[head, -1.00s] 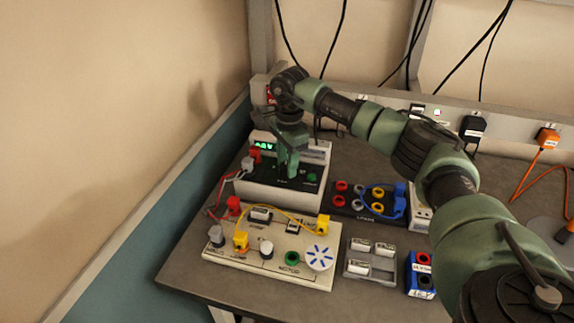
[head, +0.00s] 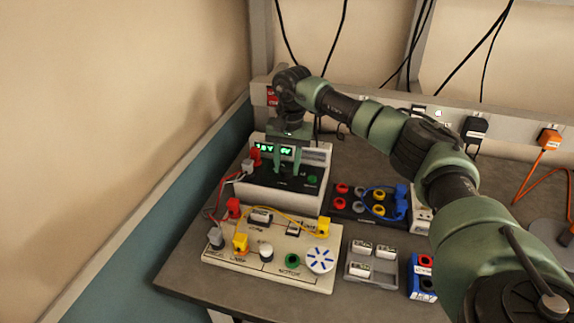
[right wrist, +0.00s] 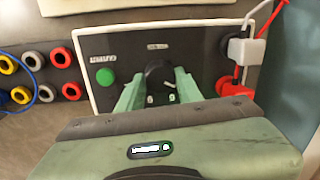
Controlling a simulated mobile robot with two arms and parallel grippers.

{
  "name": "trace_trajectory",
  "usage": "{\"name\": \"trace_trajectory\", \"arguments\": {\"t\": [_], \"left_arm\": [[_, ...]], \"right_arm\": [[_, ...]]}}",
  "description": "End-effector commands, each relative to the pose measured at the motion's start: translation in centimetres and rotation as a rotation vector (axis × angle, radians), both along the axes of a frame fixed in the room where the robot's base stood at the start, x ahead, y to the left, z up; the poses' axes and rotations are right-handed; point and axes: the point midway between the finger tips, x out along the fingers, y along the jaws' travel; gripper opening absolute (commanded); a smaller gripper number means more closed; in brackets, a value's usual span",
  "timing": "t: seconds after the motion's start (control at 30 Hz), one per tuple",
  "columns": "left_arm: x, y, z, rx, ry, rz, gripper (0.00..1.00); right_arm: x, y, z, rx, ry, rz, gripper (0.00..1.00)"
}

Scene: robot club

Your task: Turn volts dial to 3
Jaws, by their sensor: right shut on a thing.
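The power supply, a white box with a black front panel (head: 249,194), stands at the back left of the table in the head view. Its green display (head: 266,149) is lit, but I cannot read the digits surely. My right gripper (head: 290,172) points down at the panel. In the right wrist view its two green fingers (right wrist: 160,92) are on either side of a black round dial (right wrist: 160,73), shut on it. A small label sits above the dial, too blurred to read surely. A green button (right wrist: 105,76) is beside the dial. My left gripper is not in view.
Red and white plugs with leads (right wrist: 236,86) sit close beside the dial. A cream board (head: 225,250) with a yellow lead stands in front. A black socket panel (head: 347,208) and a grey battery tray (head: 359,271) are to the right.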

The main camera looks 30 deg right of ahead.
Motion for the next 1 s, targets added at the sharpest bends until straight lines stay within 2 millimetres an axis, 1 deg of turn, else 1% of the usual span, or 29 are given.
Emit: {"name": "trace_trajectory", "arguments": {"t": [0.03, 0.3, 0.77, 0.8, 0.83, 0.87, 1.0], "left_arm": [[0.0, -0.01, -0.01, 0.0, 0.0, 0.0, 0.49], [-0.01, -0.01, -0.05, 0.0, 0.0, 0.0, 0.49], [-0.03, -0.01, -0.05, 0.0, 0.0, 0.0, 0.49], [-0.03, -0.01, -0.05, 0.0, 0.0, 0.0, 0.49], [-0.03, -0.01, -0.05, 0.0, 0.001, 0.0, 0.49], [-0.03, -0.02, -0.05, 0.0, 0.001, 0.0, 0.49], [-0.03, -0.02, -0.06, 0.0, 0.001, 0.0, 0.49]], "right_arm": [[0.2, -0.07, 0.28, 0.0, -0.009, 0.018, 0.0], [0.24, -0.07, 0.32, 0.0, -0.009, 0.089, 0.0], [0.26, -0.05, 0.35, 0.001, -0.01, 0.101, 0.0], [0.26, -0.05, 0.35, 0.001, -0.01, 0.101, 0.43], [0.25, -0.04, 0.35, 0.0, -0.009, 0.101, 0.52], [0.24, -0.04, 0.32, 0.0, -0.008, 0.101, 0.57], [0.16, -0.02, 0.21, 0.0, -0.006, 0.101, 0.57]]}}
